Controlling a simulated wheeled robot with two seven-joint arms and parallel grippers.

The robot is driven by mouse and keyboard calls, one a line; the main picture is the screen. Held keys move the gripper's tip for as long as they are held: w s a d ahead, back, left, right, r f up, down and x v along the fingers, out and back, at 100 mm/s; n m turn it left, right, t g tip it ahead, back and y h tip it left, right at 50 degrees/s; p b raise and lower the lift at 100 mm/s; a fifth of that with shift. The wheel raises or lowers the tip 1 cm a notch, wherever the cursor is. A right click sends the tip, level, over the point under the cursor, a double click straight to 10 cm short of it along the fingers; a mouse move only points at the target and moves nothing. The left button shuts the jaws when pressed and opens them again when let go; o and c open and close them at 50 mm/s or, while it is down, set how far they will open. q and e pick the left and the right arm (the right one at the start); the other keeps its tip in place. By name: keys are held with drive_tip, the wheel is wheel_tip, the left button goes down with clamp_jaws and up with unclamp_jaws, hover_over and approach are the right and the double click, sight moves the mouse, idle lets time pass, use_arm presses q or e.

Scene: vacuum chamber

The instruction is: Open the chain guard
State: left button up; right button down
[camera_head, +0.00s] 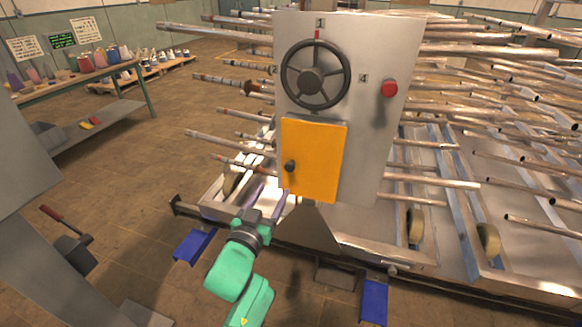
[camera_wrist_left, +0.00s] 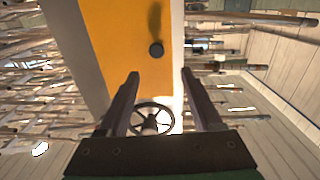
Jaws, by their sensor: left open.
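The chain guard looks to be the orange rectangular door (camera_head: 322,150) low on the grey upright panel (camera_head: 366,150). It appears to lie flat against the panel. Its round black knob (camera_head: 290,166) is near the door's lower left edge. My left gripper (camera_head: 268,192) is just below and left of the knob, its fingers pointing up toward it. In the left wrist view the gripper (camera_wrist_left: 158,78) is open and empty. There the knob (camera_wrist_left: 156,49) shows beyond the fingertips, roughly between them, on the orange door (camera_wrist_left: 118,40). My right gripper is not in view.
A black handwheel (camera_head: 315,75) is above the door and a red button (camera_head: 389,88) is at the panel's upper right. Several metal rods (camera_head: 210,137) stick out at both sides. A bench (camera_head: 80,75) with coloured items is at left. Floor between is open.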

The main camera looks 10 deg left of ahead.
sight(289, 168)
use_arm(q)
drive_tip(key=w, duration=0.3)
drive_tip(key=w+d, duration=0.1)
drive_tip(key=w, duration=0.2)
drive_tip(key=w+p, duration=0.1)
drive_tip(key=w, duration=0.2)
drive_tip(key=shift+d, duration=0.25)
drive_tip(key=shift+w+a, duration=0.1)
drive_tip(key=shift+w, duration=0.4)
clamp_jaws()
drive_tip(key=shift+f, duration=0.1)
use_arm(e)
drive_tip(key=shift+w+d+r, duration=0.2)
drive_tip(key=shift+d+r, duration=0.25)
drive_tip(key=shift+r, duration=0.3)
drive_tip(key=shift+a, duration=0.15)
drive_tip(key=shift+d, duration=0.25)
